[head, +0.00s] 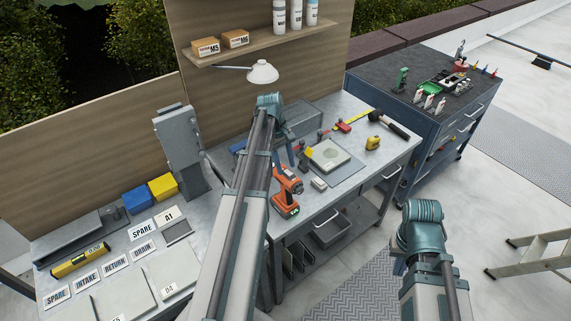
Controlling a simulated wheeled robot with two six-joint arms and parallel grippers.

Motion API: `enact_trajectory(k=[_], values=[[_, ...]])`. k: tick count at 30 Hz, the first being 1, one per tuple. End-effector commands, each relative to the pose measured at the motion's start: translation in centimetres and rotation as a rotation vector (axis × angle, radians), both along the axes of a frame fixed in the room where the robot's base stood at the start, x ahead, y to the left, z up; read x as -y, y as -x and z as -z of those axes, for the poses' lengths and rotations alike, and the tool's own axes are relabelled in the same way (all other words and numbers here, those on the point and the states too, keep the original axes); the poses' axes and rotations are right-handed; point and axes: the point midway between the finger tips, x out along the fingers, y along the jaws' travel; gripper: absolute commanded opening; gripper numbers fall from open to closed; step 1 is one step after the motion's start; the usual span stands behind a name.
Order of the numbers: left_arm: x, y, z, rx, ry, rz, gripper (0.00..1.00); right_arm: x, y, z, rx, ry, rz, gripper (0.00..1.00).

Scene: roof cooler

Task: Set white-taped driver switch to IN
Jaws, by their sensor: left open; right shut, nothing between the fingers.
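An orange and black cordless driver (287,191) stands on the grey bench near its front edge, partly hidden on its left by my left arm. White tape and the position of its switch cannot be made out at this size. My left gripper (296,157) is open and hangs just above and behind the driver's top end, apart from it as far as I can tell. My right gripper (398,264) is shut and empty, low in front of the bench to the right; its fingers are mostly hidden behind its wrist.
Right of the driver are a grey plate (329,158) on a mat, a yellow tape measure (373,143) and a black-headed mallet (389,124). A lamp (262,72) overhangs the bench. Labelled cards and blue and yellow bins (163,187) lie left. A blue tool cart (385,100) stands right.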

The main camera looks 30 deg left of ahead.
Motion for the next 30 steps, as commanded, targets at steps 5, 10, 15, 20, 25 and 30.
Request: enact_trajectory(k=[5,10,15,20,25,30], values=[[-0.5,-0.1,-2.4,0.0,0.0,-0.001,0.53,0.0,0.0,-2.4,0.0,-0.001,0.002,0.0],[-1.1,-0.3,-5.0,0.0,0.0,-0.001,0.53,0.0,0.0,-5.0,-0.001,-0.001,0.0,0.0],[-1.8,-0.4,-7.6,0.0,0.0,0.0,0.53,0.0,0.1,-7.6,-0.003,0.0,-0.002,0.0],[-2.5,-0.5,-10.1,0.0,0.0,0.0,0.53,0.0,0.1,-10.1,-0.004,0.0,0.004,0.0],[-3.1,-0.6,-12.1,0.0,0.0,-0.001,0.53,0.0,0.1,-12.1,-0.003,-0.001,0.017,0.0],[-3.3,-0.7,-12.7,0.0,0.0,0.0,0.53,0.0,0.1,-12.7,-0.003,-0.002,0.026,0.0]])
